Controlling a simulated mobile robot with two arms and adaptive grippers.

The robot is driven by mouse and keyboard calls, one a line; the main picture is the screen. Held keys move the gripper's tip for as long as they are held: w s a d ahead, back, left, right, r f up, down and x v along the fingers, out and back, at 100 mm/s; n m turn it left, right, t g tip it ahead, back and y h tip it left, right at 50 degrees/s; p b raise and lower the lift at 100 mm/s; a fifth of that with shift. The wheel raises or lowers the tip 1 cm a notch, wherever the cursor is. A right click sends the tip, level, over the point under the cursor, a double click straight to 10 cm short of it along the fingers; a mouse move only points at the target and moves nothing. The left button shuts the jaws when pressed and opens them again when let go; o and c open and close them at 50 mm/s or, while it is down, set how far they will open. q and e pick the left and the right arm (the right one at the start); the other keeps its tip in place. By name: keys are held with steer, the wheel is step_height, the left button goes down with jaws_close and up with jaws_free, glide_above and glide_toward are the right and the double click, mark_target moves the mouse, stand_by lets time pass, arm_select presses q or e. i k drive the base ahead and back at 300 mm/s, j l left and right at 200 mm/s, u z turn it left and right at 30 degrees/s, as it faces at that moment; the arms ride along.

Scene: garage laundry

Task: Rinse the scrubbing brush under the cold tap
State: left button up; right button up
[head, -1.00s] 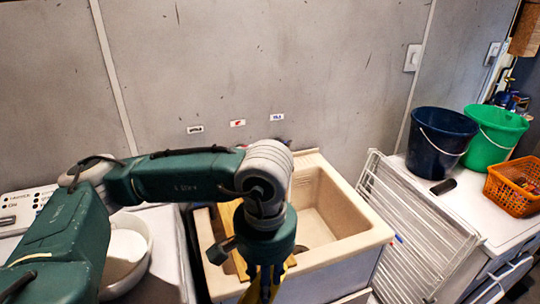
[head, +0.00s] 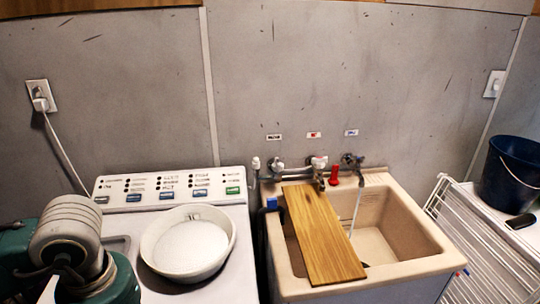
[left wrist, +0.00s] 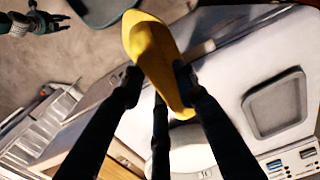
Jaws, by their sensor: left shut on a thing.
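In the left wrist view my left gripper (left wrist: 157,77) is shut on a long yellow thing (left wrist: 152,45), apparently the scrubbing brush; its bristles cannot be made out. It is held above the white washing machine top (left wrist: 225,90). The head view shows only part of my left arm at the lower left, not that gripper. The cold tap (head: 352,160), under the blue label, is at the right of the tap row. A thin stream of water (head: 355,213) falls into the beige sink (head: 412,222). My right gripper (left wrist: 48,22) appears small and open in the left wrist view.
A wooden board (head: 322,235) lies across the sink's left part. A white basin (head: 228,250) of white contents stands on the washing machine. A red object (head: 335,177) stands by the taps. A white drying rack (head: 475,245) and dark blue bucket (head: 510,175) are right.

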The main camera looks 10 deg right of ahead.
mark_target(358, 160)
steer(key=l+u, duration=0.9)
steer(key=k+l+u, duration=0.15)
steer(key=l+u, duration=0.25)
